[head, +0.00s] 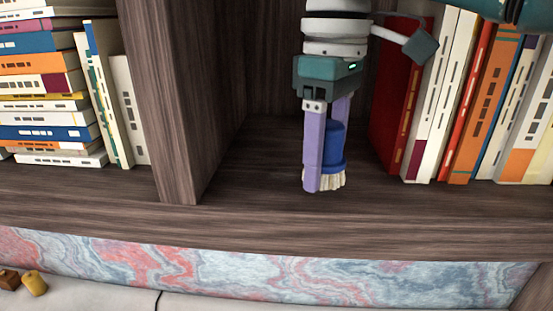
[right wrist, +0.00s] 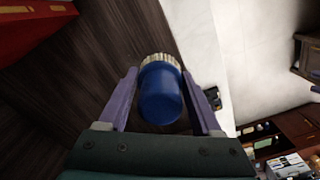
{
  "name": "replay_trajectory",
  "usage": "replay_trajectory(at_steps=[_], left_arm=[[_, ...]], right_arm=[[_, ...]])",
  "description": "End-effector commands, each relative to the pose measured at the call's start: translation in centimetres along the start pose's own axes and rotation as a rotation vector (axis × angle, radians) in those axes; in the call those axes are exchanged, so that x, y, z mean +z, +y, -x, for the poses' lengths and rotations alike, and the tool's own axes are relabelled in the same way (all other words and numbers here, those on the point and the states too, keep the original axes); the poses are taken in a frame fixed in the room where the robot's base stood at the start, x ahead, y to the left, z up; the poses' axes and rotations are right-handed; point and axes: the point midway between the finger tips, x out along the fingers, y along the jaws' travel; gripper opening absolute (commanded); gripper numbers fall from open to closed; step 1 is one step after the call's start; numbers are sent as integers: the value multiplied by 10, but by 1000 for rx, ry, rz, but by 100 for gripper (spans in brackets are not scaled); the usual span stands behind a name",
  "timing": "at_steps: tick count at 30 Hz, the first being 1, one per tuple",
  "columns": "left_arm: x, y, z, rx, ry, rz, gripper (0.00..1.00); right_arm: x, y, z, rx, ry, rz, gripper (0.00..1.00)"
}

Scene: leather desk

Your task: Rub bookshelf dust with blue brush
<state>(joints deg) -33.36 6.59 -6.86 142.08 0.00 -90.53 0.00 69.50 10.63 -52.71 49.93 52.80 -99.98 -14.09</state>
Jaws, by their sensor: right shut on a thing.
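A blue brush (head: 333,150) with pale bristles is held bristles down in my right gripper (head: 326,185). The gripper's two purple fingers are shut on the brush's blue body. It also shows between the fingers in the right wrist view (right wrist: 161,95). The bristles are at or just above the bare wooden shelf board (head: 250,185) of the bookshelf; I cannot tell whether they touch. No dust can be made out on the board. My left gripper is not in view.
Upright books, with a red one (head: 392,110) nearest, stand close to the right of my gripper. A wooden divider (head: 175,100) stands to the left, with stacked books (head: 45,100) beyond it. The shelf between divider and gripper is clear.

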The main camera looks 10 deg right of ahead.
Motion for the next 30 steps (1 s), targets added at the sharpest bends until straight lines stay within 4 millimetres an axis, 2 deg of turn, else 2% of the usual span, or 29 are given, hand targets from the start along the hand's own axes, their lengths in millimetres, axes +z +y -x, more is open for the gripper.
replay_trajectory(at_steps=[16,30], left_arm=[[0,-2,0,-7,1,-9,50],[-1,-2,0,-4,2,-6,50]], right_arm=[[0,5,49,1,1,-6,14],[1,6,54,0,0,-7,14]])
